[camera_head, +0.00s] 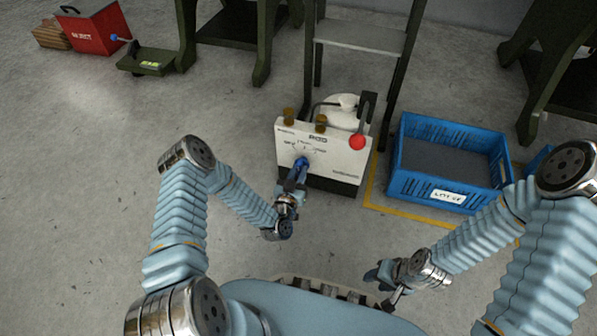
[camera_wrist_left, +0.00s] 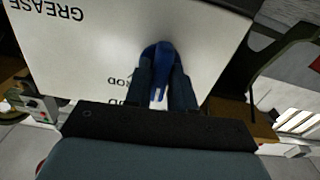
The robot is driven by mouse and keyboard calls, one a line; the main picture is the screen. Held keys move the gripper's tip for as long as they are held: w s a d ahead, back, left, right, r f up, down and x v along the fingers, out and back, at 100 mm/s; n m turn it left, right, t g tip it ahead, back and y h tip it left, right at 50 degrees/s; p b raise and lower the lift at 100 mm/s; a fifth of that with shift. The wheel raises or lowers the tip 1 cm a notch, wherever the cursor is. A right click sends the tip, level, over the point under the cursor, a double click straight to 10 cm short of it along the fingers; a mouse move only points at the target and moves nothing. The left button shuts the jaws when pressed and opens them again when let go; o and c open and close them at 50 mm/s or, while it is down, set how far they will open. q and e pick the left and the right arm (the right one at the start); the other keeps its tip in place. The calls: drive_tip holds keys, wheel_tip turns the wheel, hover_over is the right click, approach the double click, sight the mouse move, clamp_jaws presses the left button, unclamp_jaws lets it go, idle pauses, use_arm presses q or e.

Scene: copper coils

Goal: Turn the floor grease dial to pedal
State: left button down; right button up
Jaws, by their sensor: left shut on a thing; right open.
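The floor grease unit (camera_head: 345,161) is a white box on the floor with a dark base and a printed dial face. Its blue dial knob (camera_head: 302,161) is on the front panel. In the left wrist view the blue knob (camera_wrist_left: 158,62) sits between the fingers, with a white mark on it, beside the upside-down word GREASE. My left gripper (camera_head: 299,172) is shut on the knob; its fingers also show in the left wrist view (camera_wrist_left: 160,85). Fingers and knob partly hide the dial lettering, and I cannot read the chosen setting. My right gripper (camera_head: 375,277) is open and empty, low at the right, apart from the unit.
A blue crate (camera_head: 401,182) stands right of the unit inside a yellow floor line. A red box (camera_head: 98,30) and a green pedal (camera_head: 147,61) are far left.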

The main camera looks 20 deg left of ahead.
use_arm(q)
drive_tip(key=shift+m, duration=0.4)
drive_tip(key=c, duration=1)
unclamp_jaws()
drive_tip(key=shift+c, duration=0.2)
